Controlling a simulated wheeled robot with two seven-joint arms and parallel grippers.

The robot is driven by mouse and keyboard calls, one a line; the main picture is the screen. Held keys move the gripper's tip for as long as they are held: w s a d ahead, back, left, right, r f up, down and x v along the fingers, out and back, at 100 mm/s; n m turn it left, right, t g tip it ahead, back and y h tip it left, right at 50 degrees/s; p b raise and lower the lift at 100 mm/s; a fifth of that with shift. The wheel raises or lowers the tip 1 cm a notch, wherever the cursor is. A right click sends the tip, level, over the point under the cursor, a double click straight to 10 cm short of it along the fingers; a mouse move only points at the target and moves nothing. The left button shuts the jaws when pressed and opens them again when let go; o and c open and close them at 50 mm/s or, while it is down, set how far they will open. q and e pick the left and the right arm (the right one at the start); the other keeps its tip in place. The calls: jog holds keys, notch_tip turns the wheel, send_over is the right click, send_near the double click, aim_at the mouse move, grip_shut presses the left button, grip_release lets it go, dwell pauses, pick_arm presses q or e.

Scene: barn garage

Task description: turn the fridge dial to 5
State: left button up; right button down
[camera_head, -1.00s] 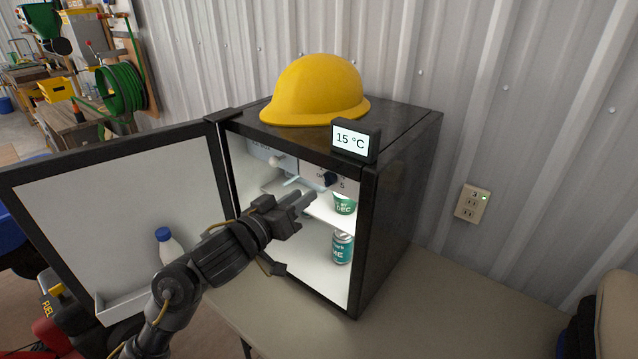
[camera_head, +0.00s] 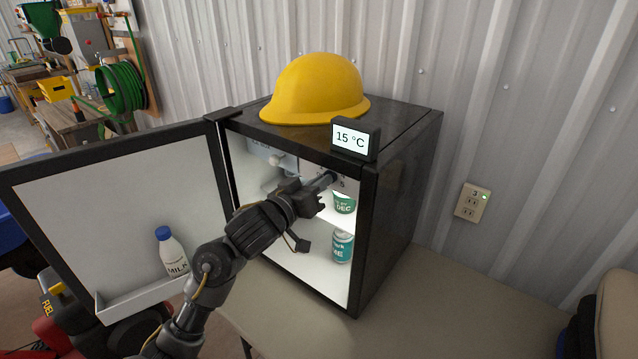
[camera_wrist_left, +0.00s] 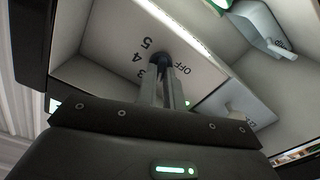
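The black mini fridge (camera_head: 400,200) stands with its door open to the left. A display (camera_head: 352,139) on its top front edge reads 15 °C. The dark dial (camera_wrist_left: 160,60) is under the fridge ceiling, with OFF, 5, 4 and 3 printed around it in the left wrist view. Its pointer is too small to read. My left gripper (camera_head: 331,178) reaches into the fridge with its fingertips at the dial, and its two narrow fingers (camera_wrist_left: 163,68) show in the left wrist view. Whether they press on the dial cannot be told. My right gripper is out of view.
A yellow hard hat (camera_head: 316,90) sits on the fridge. A green-labelled cup (camera_head: 344,203) is on the shelf just below the fingers, with a can (camera_head: 342,247) lower down. A milk bottle (camera_head: 172,252) stands in the open door (camera_head: 100,210).

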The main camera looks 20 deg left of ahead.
pick_arm(q)
grip_shut()
jog(key=m+b, duration=0.3)
jog(key=m, duration=0.6)
jog(key=m+b, duration=0.3)
jog(key=m, duration=0.5)
jog(key=m+b, duration=0.4)
jog(key=m, duration=0.5)
jog(key=shift+s+d+f+m, duration=0.1)
jog(key=shift+d+f+m, duration=0.05)
jog(key=shift+f+m, duration=0.15)
jog(key=shift+m, duration=0.3)
